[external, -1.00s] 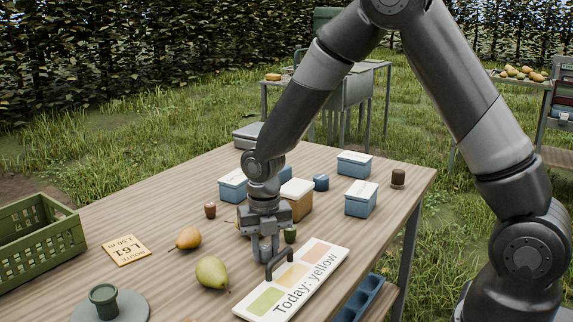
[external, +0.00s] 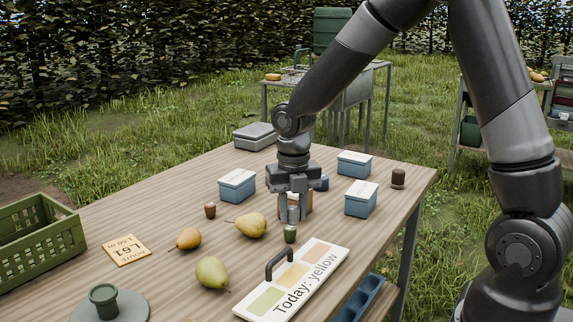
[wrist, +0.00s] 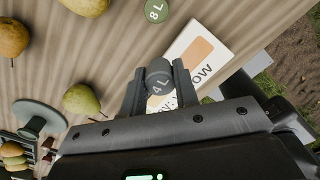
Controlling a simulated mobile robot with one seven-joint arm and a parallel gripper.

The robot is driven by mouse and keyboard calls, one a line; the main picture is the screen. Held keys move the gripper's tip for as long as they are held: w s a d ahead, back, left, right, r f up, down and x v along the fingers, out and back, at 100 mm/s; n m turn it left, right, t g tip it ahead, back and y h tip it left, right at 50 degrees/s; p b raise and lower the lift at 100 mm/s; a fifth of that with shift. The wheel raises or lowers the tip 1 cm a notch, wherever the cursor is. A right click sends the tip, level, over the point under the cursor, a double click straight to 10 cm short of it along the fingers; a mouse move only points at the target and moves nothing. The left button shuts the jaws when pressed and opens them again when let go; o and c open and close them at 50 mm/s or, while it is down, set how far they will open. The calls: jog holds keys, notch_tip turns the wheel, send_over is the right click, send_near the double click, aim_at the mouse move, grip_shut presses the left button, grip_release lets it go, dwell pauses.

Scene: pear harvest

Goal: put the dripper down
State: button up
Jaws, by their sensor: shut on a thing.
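My gripper (external: 293,212) is shut on a small grey dripper marked "4 L" (wrist: 158,78), seen end-on between the fingertips in the wrist view (wrist: 158,92). In the external view the fingers mostly hide the dripper. The gripper points down above the wooden table, behind the sign board's handle. A green dripper (external: 290,234) stands on the table just below and in front of the gripper in the external view. It shows its "8 L" top in the wrist view (wrist: 157,11), apart from the held dripper.
The "Today: yellow" board (external: 322,262) with a raised handle (external: 279,264) lies in front. Pears (external: 212,273) lie left. Blue boxes (external: 361,200), a brown box (external: 308,203) partly hidden by my gripper, and a dark brown cylinder (external: 398,178) stand behind. A green crate (external: 40,237) is far left.

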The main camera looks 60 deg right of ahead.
jog(key=s+d+r, duration=0.2)
jog(key=d+r, duration=0.1)
jog(key=d, duration=0.1)
jog(key=w+a, duration=0.1)
jog(key=w, duration=0.3)
jog(key=w+a, duration=0.1)
jog(key=w, duration=0.4)
jog(key=w+a+r, duration=0.1)
jog(key=w+a, duration=0.1)
jog(key=w, duration=0.3)
jog(key=shift+w+r, duration=0.1)
jog(key=shift+w, duration=0.15)
jog(key=w+a+m, duration=0.1)
jog(key=w+a, duration=0.7)
jog(key=w, duration=0.5)
send_over(143, 247)
notch_tip(143, 247, down, 7)
jog(key=shift+s+f, duration=0.1)
jog(key=shift+f, duration=0.1)
jog(key=shift+a+f, duration=0.1)
jog(key=shift+f, duration=1.95)
jog(key=shift+f, duration=0.15)
jog(key=o, duration=0.9)
jog(key=shift+o, duration=0.2)
